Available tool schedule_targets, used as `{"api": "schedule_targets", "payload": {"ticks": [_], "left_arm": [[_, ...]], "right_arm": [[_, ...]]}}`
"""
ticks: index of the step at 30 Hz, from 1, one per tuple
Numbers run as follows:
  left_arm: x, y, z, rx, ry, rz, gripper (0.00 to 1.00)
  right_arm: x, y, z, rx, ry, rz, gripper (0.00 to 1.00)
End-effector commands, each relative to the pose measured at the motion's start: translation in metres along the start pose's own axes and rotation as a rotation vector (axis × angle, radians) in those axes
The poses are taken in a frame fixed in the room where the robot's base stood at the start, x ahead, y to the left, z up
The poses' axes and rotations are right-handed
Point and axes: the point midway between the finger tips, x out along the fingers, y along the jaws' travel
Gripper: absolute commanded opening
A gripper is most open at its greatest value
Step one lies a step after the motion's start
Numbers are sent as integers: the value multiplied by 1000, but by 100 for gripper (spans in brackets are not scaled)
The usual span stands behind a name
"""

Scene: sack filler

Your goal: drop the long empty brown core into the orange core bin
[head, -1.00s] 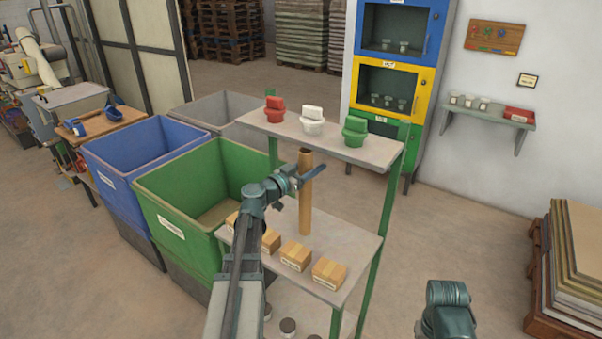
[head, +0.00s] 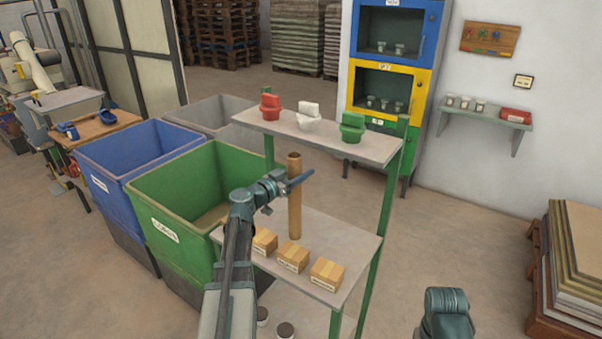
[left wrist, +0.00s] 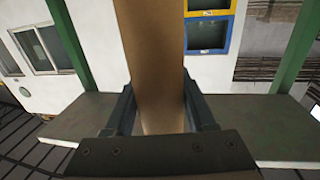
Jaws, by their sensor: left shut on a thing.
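The long brown core (head: 294,222) is an upright tube above the middle shelf board of the green-legged rack. My left gripper (head: 298,182) is shut on it in its upper half. In the left wrist view the core (left wrist: 152,60) runs up between the two fingers. I cannot tell whether its lower end touches the board. No orange bin shows in these views. Only a dark part of my right arm shows at the lower right; its gripper is out of the picture.
A green bin (head: 160,215), a blue bin (head: 105,180) and a grey bin (head: 205,112) stand left of the rack. Small cartons (head: 293,257) line the middle board (head: 345,245). Red, white and green fittings stand on the top board (head: 375,150).

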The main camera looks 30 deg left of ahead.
Motion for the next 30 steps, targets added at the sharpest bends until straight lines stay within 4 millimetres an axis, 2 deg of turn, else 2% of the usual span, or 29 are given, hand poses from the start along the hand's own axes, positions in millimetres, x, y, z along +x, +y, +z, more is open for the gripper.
{"api": "schedule_targets", "payload": {"ticks": [2, 3, 7, 8, 19, 30], "left_arm": [[0, 0, 4, 0, 0, 0, 0], [0, 0, 3, 0, 0, 0, 59], [0, 0, 2, 0, 0, 0, 82], [0, 0, 2, 0, 0, 0, 85], [0, 0, -3, 0, 0, 0, 85], [-74, 2, 0, 0, 0, -3, 85]], "right_arm": [[4, 0, 0, 0, 0, 0, 0], [3, 0, 0, 0, 0, 0, 0], [2, 0, 0, 0, 0, 0, 0], [2, 0, 0, 0, 0, 0, 0], [-3, 0, 0, 0, 0, 0, 0], [0, 0, 0, 0, 0, 0, 0]]}}
